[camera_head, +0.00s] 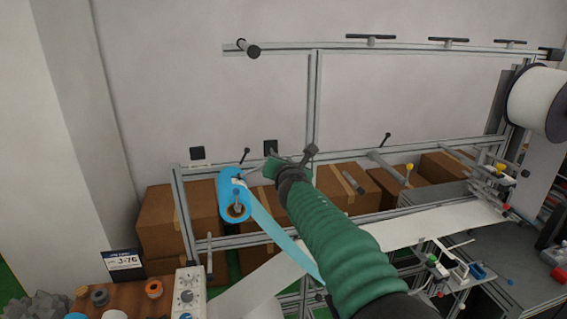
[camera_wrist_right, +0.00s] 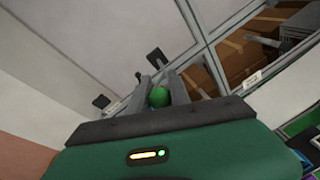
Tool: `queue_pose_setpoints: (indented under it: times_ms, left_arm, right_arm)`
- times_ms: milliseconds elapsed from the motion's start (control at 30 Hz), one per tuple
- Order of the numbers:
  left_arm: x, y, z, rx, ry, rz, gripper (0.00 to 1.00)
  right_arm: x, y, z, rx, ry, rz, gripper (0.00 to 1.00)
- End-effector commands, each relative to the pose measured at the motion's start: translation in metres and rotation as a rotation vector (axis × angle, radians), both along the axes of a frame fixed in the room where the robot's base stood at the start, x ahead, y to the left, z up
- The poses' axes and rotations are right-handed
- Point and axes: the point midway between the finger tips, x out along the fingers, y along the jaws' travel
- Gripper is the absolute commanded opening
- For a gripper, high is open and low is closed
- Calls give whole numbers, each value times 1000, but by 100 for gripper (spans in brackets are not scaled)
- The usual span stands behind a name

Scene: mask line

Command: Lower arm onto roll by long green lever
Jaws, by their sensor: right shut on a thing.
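The roll (camera_head: 235,195) is bright blue and hangs on the frame left of centre in the head view, with a blue strip (camera_head: 275,235) running down to the right from it. My right arm, in a green sleeve, reaches up past the right side of the roll. In the right wrist view my right gripper (camera_wrist_right: 160,92) is shut on a round green knob (camera_wrist_right: 159,97), which sits between its two grey fingers. The knob looks like the end of the green lever; the lever's shaft and the arm it moves are hidden. My left gripper is in neither view.
Metal rails (camera_head: 314,110) frame the machine, with cardboard boxes (camera_head: 178,215) behind. A white web (camera_head: 445,228) runs across to the right, below a large white spool (camera_head: 540,103). A control box (camera_head: 188,290) stands at lower left beside a wooden table (camera_head: 140,304).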

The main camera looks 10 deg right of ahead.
Motion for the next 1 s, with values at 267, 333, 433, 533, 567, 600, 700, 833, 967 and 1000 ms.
queue_pose_setpoints:
  times_ms: [267,333,433,533,567,600,700,833,967,1000]
  left_arm:
    - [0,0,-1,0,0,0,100]
    - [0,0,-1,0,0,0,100]
    - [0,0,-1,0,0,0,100]
    - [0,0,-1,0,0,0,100]
    - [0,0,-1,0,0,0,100]
    - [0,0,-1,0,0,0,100]
    - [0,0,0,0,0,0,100]
    - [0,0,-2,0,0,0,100]
    - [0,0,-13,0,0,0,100]
    - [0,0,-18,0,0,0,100]
  right_arm:
    - [0,1,-10,-2,15,2,0]
    - [0,1,-10,-2,15,2,0]
    - [0,1,-10,-2,14,1,35]
    - [0,1,-7,-1,11,1,45]
    - [0,1,-6,-1,10,1,45]
    - [-1,1,-5,-1,9,1,45]
    - [-1,0,-4,-1,7,0,45]
    - [-4,1,-3,-1,5,0,45]
    - [-20,3,0,1,1,1,45]
    - [-29,3,0,2,1,1,45]
